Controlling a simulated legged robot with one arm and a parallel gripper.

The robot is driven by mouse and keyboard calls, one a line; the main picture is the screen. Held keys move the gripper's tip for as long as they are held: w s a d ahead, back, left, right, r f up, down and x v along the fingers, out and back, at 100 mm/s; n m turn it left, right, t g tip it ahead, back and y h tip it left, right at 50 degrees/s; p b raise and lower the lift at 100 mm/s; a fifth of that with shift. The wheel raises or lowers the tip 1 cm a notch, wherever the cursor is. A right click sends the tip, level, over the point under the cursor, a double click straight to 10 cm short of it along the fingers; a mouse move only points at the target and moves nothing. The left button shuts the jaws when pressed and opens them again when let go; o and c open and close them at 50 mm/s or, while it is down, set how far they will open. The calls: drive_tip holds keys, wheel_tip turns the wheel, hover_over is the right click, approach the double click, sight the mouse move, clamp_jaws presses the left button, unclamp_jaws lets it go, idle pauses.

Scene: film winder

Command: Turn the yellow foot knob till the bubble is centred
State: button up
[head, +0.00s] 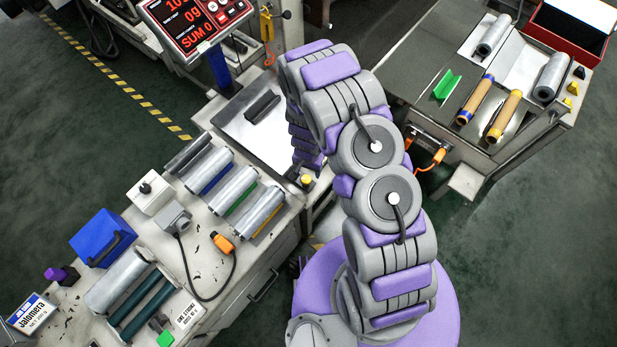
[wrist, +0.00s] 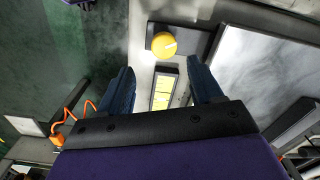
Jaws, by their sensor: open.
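The yellow foot knob (wrist: 164,44) is round with a pale mark on its top, and sits on a dark base at the top middle of the wrist view. It also shows in the head view (head: 307,179), at the near corner of the steel scale plate. A yellow level vial (wrist: 164,90) in a pale frame lies just below the knob in the wrist view; its bubble is too small to place. My gripper (wrist: 160,66) is open and empty, with its dark blue fingers either side of the vial and the knob just beyond the tips. The arm hides the gripper in the head view.
The steel plate (head: 238,128) carries a dark bar (head: 262,107). A scale display (head: 195,20) stands behind it. The left bench holds film rolls (head: 254,208), a blue box (head: 102,237) and a cabled grey device (head: 174,218). An orange cable (wrist: 75,118) hangs left in the wrist view.

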sight(306, 179)
drive_tip(key=f, duration=0.2)
drive_tip(key=a+f, duration=0.1)
drive_tip(key=f+b, duration=0.1)
drive_tip(key=f, duration=0.1)
drive_tip(key=shift+s+a+f, duration=0.1)
drive_tip(key=shift+a+f, duration=0.2)
drive_tip(key=shift+a, duration=0.1)
drive_tip(key=shift+d+f, duration=0.15)
drive_tip(key=shift+f, duration=0.1)
drive_tip(key=shift+d+f, duration=0.15)
drive_tip(key=shift+d, duration=0.45)
drive_tip(key=shift+a, duration=0.35)
drive_tip(key=shift+c, duration=0.9)
drive_tip(key=shift+a, duration=0.2)
drive_tip(key=c, duration=0.3)
drive_tip(key=shift+d, duration=0.3)
drive_tip(key=c, duration=0.6)
drive_tip(key=shift+a, duration=0.1)
